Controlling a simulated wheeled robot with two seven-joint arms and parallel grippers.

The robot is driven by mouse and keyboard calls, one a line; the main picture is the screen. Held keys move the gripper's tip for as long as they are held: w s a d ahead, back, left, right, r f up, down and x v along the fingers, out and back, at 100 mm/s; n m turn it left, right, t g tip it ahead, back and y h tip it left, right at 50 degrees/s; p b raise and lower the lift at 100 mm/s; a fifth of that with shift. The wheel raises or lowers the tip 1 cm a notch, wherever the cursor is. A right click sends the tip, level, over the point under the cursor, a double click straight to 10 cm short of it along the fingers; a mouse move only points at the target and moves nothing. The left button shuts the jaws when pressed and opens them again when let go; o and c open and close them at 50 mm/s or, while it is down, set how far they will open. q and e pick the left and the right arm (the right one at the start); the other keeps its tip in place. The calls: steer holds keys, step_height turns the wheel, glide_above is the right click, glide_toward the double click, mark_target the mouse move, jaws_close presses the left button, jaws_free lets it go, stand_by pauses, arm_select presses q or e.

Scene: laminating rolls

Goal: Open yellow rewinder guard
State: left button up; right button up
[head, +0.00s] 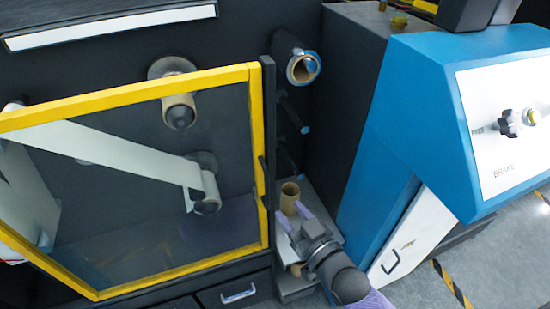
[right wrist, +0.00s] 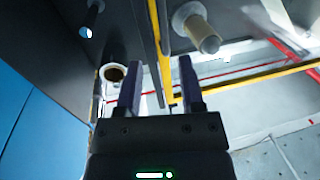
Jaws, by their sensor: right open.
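The yellow rewinder guard (head: 258,130) is a yellow frame with a clear panel, standing in front of the rolls at the left of the head view. Its right upright runs beside a dark bar (head: 268,100) with a small dark handle (head: 263,168). I cannot tell whether it is fully closed. My right gripper (head: 292,214) is open, below and to the right of the handle. In the right wrist view, the fingers of the gripper (right wrist: 161,86) are apart, with the yellow guard edge (right wrist: 164,66) showing beyond the gap. My left gripper is out of view.
A cardboard tube (head: 290,196) stands upright just beyond my right fingers; another core (head: 303,68) sits on a spindle above. A blue machine housing (head: 400,130) bounds the right side. A drawer with a light handle (head: 238,294) lies below the guard.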

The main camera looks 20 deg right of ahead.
mark_target(268, 187)
steer(key=b+x, duration=0.2)
steer(key=x, duration=0.6)
steer(key=shift+a, duration=0.2)
steer(key=shift+w+a, duration=0.15)
steer(key=shift+w, duration=0.4)
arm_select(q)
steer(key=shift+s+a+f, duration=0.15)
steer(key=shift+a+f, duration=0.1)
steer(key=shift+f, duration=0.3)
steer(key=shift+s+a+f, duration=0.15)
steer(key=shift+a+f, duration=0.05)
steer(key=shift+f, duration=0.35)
arm_select(e)
jaws_close()
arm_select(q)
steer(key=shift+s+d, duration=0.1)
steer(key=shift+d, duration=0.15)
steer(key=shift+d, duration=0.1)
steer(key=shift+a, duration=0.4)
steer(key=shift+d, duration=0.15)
